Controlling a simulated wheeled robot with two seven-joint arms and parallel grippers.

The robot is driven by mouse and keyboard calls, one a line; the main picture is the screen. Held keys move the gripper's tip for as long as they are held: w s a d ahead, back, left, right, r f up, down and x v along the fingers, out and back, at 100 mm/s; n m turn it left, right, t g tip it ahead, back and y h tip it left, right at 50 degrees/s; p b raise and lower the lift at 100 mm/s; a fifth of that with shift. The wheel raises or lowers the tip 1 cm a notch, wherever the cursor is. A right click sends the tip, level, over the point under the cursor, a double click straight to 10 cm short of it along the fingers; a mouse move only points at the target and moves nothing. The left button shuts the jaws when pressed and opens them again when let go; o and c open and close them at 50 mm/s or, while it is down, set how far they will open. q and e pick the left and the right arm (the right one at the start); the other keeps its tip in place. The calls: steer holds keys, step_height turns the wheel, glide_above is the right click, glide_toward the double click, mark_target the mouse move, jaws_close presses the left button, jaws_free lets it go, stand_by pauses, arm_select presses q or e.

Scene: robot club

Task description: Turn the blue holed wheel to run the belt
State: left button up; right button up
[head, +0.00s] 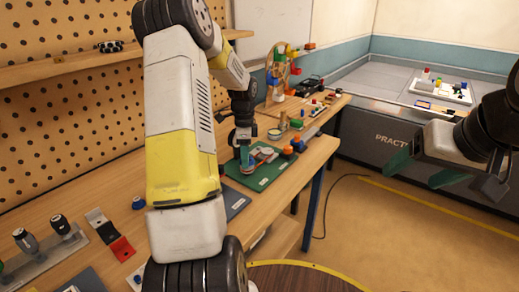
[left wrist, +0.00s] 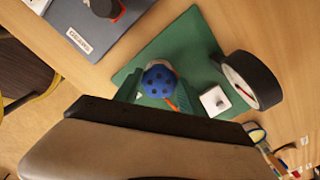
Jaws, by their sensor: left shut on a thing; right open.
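The blue holed wheel (left wrist: 160,79) sits over the green board (left wrist: 203,35) in the left wrist view, between the green fingers of my left gripper (left wrist: 158,91). The fingers are shut on it from both sides. In the head view my left gripper (head: 245,152) reaches down to the green board (head: 262,183), and the wheel is mostly hidden there. A black round part (left wrist: 262,78) and a white square block (left wrist: 214,101) are beside the wheel. I cannot make out the belt clearly. My right gripper (head: 424,172) is open and empty in the air, right of the bench.
The wooden bench (head: 92,192) runs along a pegboard wall. A grey labelled mat (left wrist: 75,28) lies near the green board. Several small coloured parts stand farther back. The floor at right is clear.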

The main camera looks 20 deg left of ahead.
arm_select(q)
steer(key=shift+r, duration=0.1)
stand_by(0.3)
steer(key=o, duration=1.4)
steer(key=shift+c, duration=0.2)
step_height(320, 180, up, 7)
steer(key=shift+r, duration=0.35)
